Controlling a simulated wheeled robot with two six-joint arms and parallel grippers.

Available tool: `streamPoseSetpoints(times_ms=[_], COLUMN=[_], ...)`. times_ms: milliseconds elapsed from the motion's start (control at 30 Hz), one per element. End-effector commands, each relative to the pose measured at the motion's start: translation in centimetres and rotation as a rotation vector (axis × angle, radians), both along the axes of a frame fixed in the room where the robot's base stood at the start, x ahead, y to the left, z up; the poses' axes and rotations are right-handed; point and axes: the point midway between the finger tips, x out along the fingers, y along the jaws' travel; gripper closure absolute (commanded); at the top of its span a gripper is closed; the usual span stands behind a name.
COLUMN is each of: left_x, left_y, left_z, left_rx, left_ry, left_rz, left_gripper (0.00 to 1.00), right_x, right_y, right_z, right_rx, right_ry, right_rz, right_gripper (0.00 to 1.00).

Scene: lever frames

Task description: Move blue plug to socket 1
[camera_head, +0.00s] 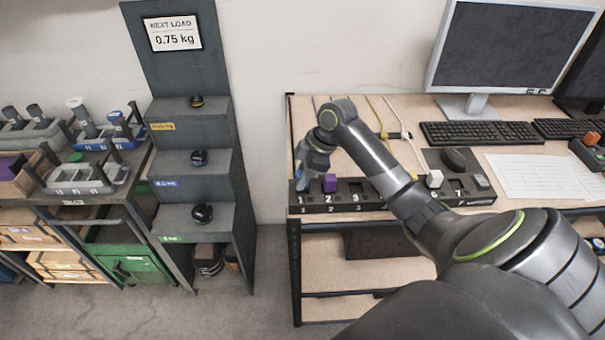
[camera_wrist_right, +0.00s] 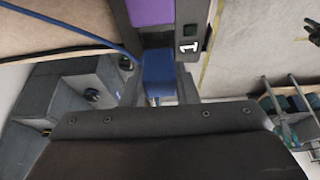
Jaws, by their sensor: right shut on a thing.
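My right gripper (camera_wrist_right: 158,88) is shut on the blue plug (camera_wrist_right: 158,72), which sits between its two fingers in the right wrist view. A blue cord runs from the plug to the left of that view. The plug is at the left end of the dark socket strip (camera_head: 345,202), beside the printed label 1 (camera_wrist_right: 188,47). I cannot tell whether it is seated in socket 1 or just above it. In the head view the right gripper (camera_head: 310,170) points down at this end and mostly hides the plug. My left gripper is not in view.
A purple plug (camera_head: 330,183) stands in the strip close to the right of my gripper. A white plug (camera_head: 434,179) stands farther right. Cords lie on the desk behind the strip. A keyboard (camera_head: 478,134) and monitor (camera_head: 510,50) are at the back right.

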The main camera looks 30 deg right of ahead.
Motion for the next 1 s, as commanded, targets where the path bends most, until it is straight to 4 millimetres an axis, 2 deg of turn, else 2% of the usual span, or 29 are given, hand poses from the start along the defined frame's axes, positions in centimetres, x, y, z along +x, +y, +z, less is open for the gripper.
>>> streamPoseSetpoints(times_ms=[1000], left_x=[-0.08], left_y=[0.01], left_z=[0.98], left_rx=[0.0], left_ry=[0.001], left_rz=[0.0], left_gripper=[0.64], right_x=[0.0], right_y=[0.01], right_z=[0.04], right_rx=[0.0], right_ry=[0.0], right_rz=[0.0], right_gripper=[0.96])
